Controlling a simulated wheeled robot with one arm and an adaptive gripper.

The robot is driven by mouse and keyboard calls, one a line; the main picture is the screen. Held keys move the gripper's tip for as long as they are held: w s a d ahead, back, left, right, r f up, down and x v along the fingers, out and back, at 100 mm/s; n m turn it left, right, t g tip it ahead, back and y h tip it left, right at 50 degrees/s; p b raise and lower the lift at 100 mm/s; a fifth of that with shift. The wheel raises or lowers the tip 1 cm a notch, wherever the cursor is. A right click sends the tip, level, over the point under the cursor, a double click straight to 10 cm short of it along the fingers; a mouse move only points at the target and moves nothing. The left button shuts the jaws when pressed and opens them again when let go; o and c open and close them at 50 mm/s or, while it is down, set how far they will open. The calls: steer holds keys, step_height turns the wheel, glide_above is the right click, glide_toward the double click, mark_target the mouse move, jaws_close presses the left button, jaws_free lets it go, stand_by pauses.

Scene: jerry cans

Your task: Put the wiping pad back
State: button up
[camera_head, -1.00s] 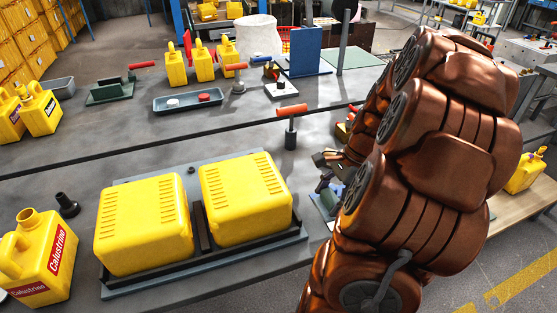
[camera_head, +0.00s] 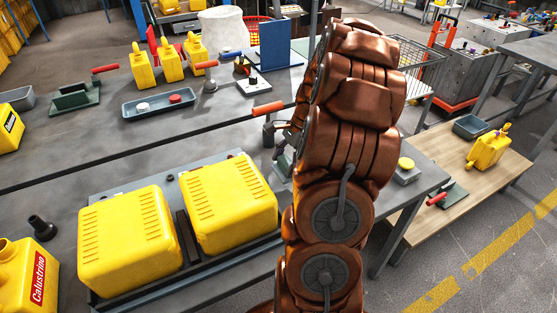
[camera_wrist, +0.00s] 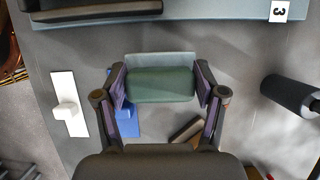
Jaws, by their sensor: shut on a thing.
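The wiping pad, a green rounded block (camera_wrist: 162,86), is between the two fingers of my gripper (camera_wrist: 160,83) in the wrist view. The gripper is shut on it, one finger at each end. A pale grey-blue plate (camera_wrist: 160,59) shows just beyond the pad, and a blue piece (camera_wrist: 127,122) lies below and left of it. I cannot tell whether the pad touches the plate. In the head view my arm hides most of the gripper and the pad, near the right end of the front bench.
Two yellow jerry cans (camera_head: 130,240) lie in a dark fixture left of my arm. An orange-handled tool (camera_head: 268,108) stands close behind the gripper. A white piece with a knob (camera_wrist: 68,105) and a dark cylinder (camera_wrist: 290,96) flank it. A wooden table (camera_head: 508,165) is at right.

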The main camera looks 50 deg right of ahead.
steer(key=w, duration=0.1)
steer(key=w+d, duration=0.1)
steer(key=w+d+p, duration=0.1)
steer(key=w, duration=0.1)
steer(key=shift+f, duration=0.15)
steer(key=shift+w+f+p, duration=0.1)
steer(key=shift+f+p, duration=0.4)
steer(key=shift+f, duration=1.3)
steer(key=shift+f, duration=0.1)
steer(key=o, duration=1.1)
steer(key=b+v, duration=0.2)
steer(key=v, duration=1)
steer(key=shift+b, duration=0.35)
